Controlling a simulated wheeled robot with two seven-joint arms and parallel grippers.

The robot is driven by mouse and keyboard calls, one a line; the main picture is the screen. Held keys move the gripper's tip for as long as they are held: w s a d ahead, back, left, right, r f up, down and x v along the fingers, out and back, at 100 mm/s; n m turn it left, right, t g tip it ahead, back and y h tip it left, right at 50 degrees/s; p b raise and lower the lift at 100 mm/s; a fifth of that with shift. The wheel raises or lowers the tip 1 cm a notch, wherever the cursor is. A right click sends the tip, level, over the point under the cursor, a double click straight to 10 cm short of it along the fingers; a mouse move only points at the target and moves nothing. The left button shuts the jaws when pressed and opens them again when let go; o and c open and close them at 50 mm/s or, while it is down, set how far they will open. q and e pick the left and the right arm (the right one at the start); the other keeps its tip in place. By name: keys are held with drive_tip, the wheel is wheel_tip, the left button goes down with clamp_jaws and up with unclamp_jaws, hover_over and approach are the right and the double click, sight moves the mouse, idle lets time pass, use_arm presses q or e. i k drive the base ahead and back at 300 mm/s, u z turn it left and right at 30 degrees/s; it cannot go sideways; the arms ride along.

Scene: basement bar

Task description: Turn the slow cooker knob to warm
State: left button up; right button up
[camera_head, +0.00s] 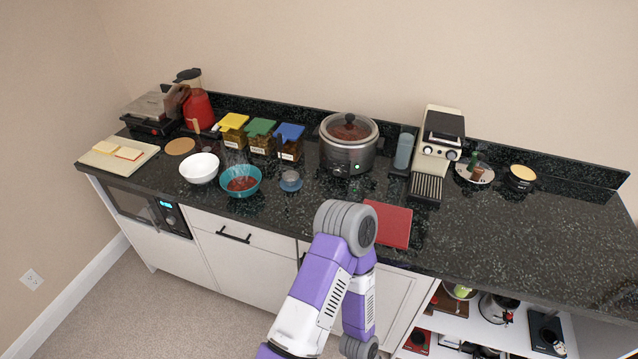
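The slow cooker (347,154) stands on the dark counter near the back wall. It is a round metal pot with a clear lid and dark lid handle (349,127), and reddish-brown food shows through the lid. A small greenish-white light (357,166) shows low on its front. The control knob is too small to make out, so its setting cannot be read. A folded purple and white arm of mine rises from the bottom middle, with its grey joint in front of the counter edge. Neither gripper shows in the view.
A red board (388,224) lies at the counter's front edge. Left of the cooker are lidded spice jars (262,137), a teal bowl (241,194) and a white bowl (199,168). A grey-blue bottle (404,151) and a coffee machine (438,146) stand right. The far-right counter is clear.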

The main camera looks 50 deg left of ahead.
sight(337, 170)
drive_tip(key=u, duration=1.45)
